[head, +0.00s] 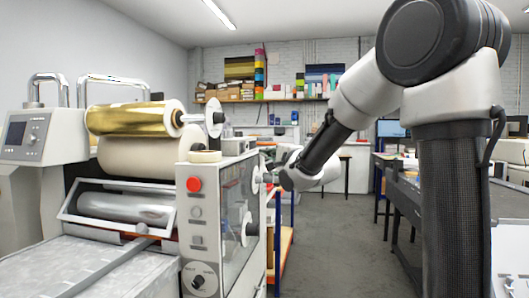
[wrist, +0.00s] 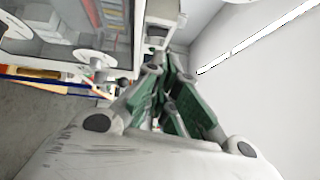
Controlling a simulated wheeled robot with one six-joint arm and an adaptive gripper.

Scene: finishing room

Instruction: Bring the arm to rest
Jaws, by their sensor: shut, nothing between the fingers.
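My arm (head: 340,115) reaches from the right of the head view down toward the side of a laminating machine (head: 232,200). My gripper (head: 272,176) is at its end, close to the machine's right side panel. In the wrist view my gripper (wrist: 168,85) shows two green-padded fingers, shut and empty. A knob on a stem (wrist: 97,62) stands to the left of the fingers in that view. I cannot tell whether the fingers touch the machine.
The machine carries a gold foil roll (head: 130,117) and a red button (head: 194,184). A dark table (head: 410,195) is on the right. Shelves with boxes (head: 235,97) line the back wall. The grey floor (head: 335,245) between machine and table is clear.

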